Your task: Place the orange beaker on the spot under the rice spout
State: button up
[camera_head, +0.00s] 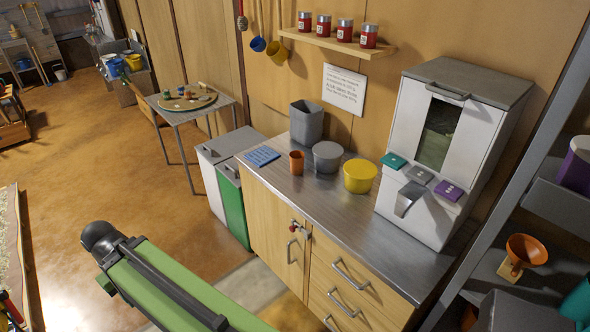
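The orange beaker (297,163) stands upright on the metal worktop (340,205), left of a grey tub and near the front edge. The rice dispenser (450,140) is a tall white box with a grey lid and a dark window, at the right end of the worktop. Its metal spout (409,197) juts out low on the front, below teal, grey and purple buttons. I cannot make out a marked spot under the spout. My green arm crosses the bottom left, away from the worktop; my gripper is not visible.
A grey tub (327,157) and a yellow tub (359,177) stand between beaker and dispenser. A blue cloth (262,156) and a tall grey bin (306,122) are at the left end. Worktop before the spout is clear. A shelf rack (545,200) stands close on the right.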

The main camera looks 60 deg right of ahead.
aim_at(390, 245)
jog(key=z, duration=0.15)
jog(key=i, duration=0.9)
jog(key=u, duration=0.1)
